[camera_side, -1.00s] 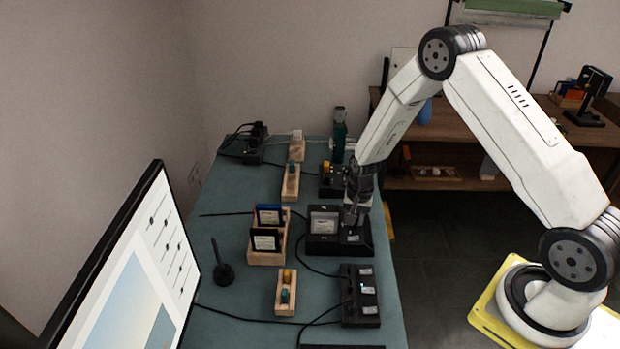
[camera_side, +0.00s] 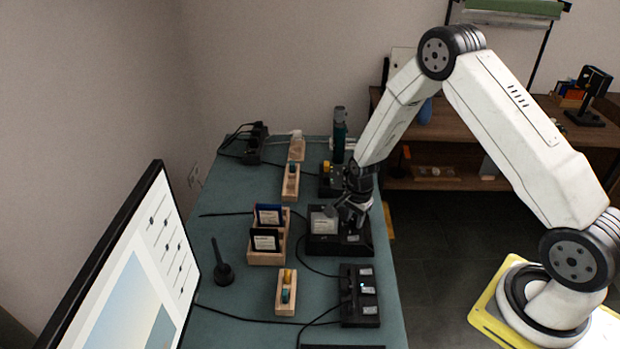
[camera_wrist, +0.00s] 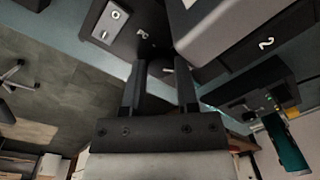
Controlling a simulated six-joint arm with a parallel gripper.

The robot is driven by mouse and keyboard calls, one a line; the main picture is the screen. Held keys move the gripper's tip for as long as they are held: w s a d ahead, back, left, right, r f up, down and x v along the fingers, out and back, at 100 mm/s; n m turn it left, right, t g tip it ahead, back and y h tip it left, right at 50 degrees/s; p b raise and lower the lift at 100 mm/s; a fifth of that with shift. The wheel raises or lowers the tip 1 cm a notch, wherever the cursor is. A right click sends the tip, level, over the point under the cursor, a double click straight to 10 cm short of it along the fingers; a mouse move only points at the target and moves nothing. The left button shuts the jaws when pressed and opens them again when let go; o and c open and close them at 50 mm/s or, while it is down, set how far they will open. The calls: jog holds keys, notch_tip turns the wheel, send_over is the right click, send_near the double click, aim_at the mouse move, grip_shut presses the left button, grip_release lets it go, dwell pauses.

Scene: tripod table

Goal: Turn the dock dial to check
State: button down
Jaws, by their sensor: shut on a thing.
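The black dock (camera_side: 325,248) stands on the teal table, with a grey drive (camera_side: 318,224) upright in its slot. My gripper (camera_side: 346,216) is down at the dock's right part, just beside the drive. In the wrist view my gripper (camera_wrist: 160,78) has its two fingers around the dial (camera_wrist: 168,70), a small dark knob with a light mark, and is shut on it. The dial is mostly hidden by the fingers there and hidden in the side view.
A wooden rack (camera_side: 266,257) with two cartridges stands left of the dock. A black unit with several switches (camera_side: 360,297) lies in front, beside a small wooden holder (camera_side: 285,306). Cables cross the table. A monitor (camera_side: 130,275) stands at the front left.

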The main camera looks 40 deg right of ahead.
aim_at(355, 223)
jog(key=shift+c, duration=1.8)
grip_release()
jog(key=shift+r, duration=0.15)
jog(key=shift+s+r, duration=0.2)
jog(key=shift+r, duration=3.55)
jog(key=shift+s+a+r, duration=0.1)
jog(key=shift+a+r, duration=0.05)
jog(key=shift+r, duration=0.15)
jog(key=s+a+r+n+t, duration=0.1)
jog(key=s+a+r+n, duration=0.3)
jog(key=s+n, duration=0.3)
jog(key=s+a+r+n+t, duration=0.1)
jog(key=s+a+r+n, duration=0.3)
jog(key=s+r+n, duration=0.3)
jog(key=s+n, duration=0.1)
jog(key=n, duration=0.2)
jog(key=shift+a, duration=0.3)
